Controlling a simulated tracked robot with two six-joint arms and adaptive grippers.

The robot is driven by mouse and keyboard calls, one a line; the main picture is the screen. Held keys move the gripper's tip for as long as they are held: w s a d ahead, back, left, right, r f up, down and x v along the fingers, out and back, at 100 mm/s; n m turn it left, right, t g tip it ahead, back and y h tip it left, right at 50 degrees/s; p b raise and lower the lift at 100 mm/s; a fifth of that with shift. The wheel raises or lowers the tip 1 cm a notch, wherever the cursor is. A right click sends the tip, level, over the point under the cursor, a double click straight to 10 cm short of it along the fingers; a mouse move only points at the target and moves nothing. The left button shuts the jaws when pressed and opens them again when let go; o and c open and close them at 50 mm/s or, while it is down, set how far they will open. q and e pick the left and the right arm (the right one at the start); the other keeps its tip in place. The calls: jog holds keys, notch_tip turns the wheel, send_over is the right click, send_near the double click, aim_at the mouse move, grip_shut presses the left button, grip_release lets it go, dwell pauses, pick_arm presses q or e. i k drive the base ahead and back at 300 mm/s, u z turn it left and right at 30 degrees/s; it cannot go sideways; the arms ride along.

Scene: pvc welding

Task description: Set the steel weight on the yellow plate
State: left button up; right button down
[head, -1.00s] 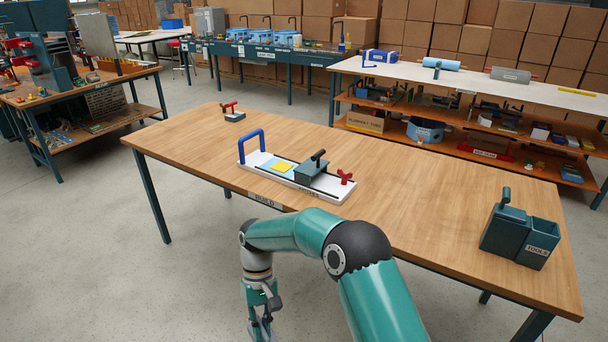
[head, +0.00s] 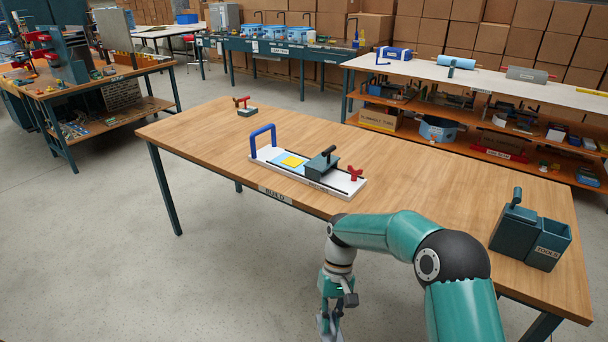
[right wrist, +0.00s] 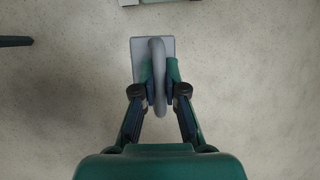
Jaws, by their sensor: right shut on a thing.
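The yellow plate (head: 292,161) lies flat on the light-blue part of a white fixture on the wooden table. My right gripper (head: 329,318) hangs low beyond the table's near edge, over the floor, apart from the plate. In the right wrist view the gripper (right wrist: 160,84) is shut on the looped handle of the grey steel weight (right wrist: 139,52). The weight's flat rectangular body shows beyond the fingers, over the floor. In the head view the weight is only partly visible at the bottom edge. My left gripper is not in view.
The white fixture (head: 341,190) carries a blue arch handle (head: 263,136), a dark green block (head: 322,165) and a red knob (head: 355,174). A tool holder (head: 530,238) stands at the table's right. A small red-handled piece (head: 246,110) sits at the far left corner.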

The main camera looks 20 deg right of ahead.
aim_at(291, 161)
jog(key=u, duration=0.05)
jog(key=i, duration=1)
jog(key=z, duration=0.05)
